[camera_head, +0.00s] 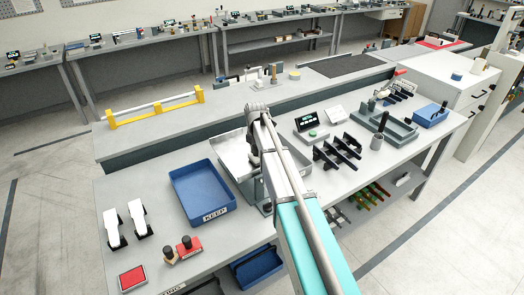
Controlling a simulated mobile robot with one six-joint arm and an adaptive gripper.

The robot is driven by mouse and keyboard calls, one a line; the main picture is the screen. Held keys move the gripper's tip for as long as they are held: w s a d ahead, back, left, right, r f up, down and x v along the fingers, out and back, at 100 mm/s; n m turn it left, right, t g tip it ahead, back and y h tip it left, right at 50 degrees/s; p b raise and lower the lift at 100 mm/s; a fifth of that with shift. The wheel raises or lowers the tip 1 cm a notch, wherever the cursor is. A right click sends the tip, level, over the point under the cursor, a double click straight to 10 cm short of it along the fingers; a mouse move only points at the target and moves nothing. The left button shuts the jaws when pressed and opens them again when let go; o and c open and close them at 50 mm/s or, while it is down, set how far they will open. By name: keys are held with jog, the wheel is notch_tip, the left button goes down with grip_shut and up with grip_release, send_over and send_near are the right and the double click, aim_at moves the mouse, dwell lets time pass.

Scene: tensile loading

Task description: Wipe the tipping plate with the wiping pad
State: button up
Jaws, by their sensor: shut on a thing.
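The tipping plate (236,158) is a shallow, shiny metal tray in the middle of the near bench, just right of the blue KEEP tray. My arm reaches in from the lower right and passes over the plate, covering its middle and part of its right side. My wrist is above the plate, and my gripper is hidden behind my own arm. The wiping pad cannot be made out, and contact with the plate cannot be seen.
The blue KEEP tray (202,190) stands left of the plate. Two stampers (188,249) and a red ink pad (132,278) lie at the front left. A small display (309,122), black racks (337,153) and a grey-green tray (383,128) stand to the right.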

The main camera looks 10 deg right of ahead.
jog(key=shift+s+a+f, duration=0.1)
jog(key=shift+a, duration=0.6)
jog(key=shift+s+a, duration=0.1)
jog(key=shift+w+d, duration=0.3)
jog(key=shift+d, duration=0.3)
jog(key=shift+w+d, duration=0.2)
jog(key=shift+d, duration=0.45)
jog(key=shift+w+d, duration=0.2)
jog(key=shift+d, duration=0.4)
notch_tip(320, 180, up, 3)
jog(key=p, duration=0.3)
jog(key=shift+s, duration=0.1)
jog(key=shift+d+r+p, duration=0.1)
jog(key=shift+r+p, duration=0.65)
notch_tip(320, 180, up, 3)
jog(key=p, duration=0.3)
jog(key=shift+f+b, duration=0.2)
jog(key=shift+b, duration=0.1)
jog(key=shift+f+b, duration=2.8)
jog(key=shift+f, duration=0.05)
